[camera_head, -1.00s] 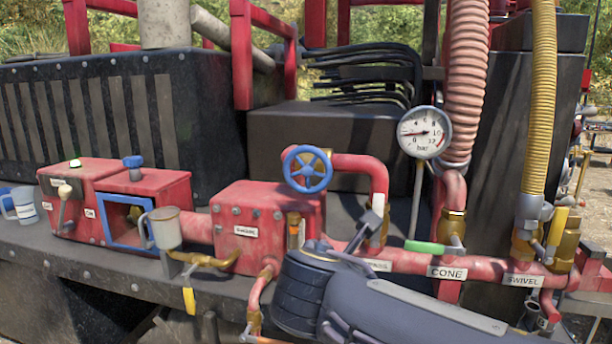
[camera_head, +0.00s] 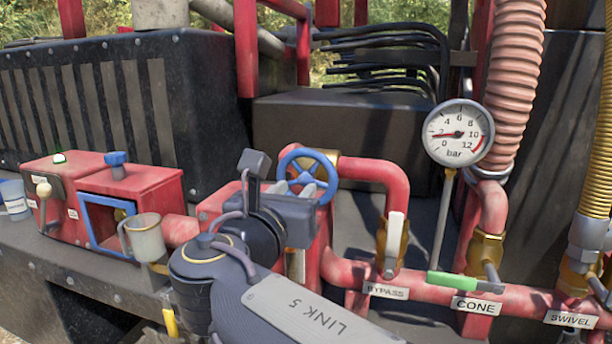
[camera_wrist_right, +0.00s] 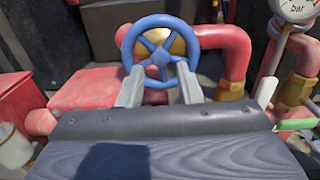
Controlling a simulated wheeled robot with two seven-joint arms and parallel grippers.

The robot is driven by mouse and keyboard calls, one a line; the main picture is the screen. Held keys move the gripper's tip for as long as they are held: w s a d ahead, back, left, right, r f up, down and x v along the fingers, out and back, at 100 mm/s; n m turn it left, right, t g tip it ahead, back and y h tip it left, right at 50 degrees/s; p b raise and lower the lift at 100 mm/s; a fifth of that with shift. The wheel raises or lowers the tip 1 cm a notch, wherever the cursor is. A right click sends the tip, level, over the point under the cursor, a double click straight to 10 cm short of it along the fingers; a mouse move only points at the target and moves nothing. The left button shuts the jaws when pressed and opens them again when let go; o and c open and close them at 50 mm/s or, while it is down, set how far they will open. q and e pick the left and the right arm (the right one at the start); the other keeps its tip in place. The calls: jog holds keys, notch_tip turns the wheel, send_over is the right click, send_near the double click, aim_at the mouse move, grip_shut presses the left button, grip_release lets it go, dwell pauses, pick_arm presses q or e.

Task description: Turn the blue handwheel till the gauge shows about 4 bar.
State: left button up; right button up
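The blue handwheel (camera_head: 334,173) stands upright on the red pipework, with a brass fitting behind it. My right gripper (camera_head: 308,184) is right in front of it. In the right wrist view the handwheel (camera_wrist_right: 160,57) faces me, and the two grey fingertips (camera_wrist_right: 160,80) are apart, over the lower rim on either side below the hub. Nothing is clamped between them. I cannot tell whether they touch the rim. The round white gauge (camera_head: 458,133) is marked in bar, and its red needle points left, near 2. My left gripper is not in view.
The bypass valve has a white lever (camera_head: 395,232). The cone valve has a green lever (camera_head: 452,283). A metal mug (camera_head: 145,238) hangs beside a red box with a blue-framed opening. A ribbed pink hose (camera_head: 515,80) rises beside the gauge.

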aim_at(305, 180)
jog(key=p+x, duration=0.1)
jog(key=x, duration=0.4)
jog(key=shift+w+d, duration=0.1)
jog(key=shift+w, duration=0.1)
grip_shut()
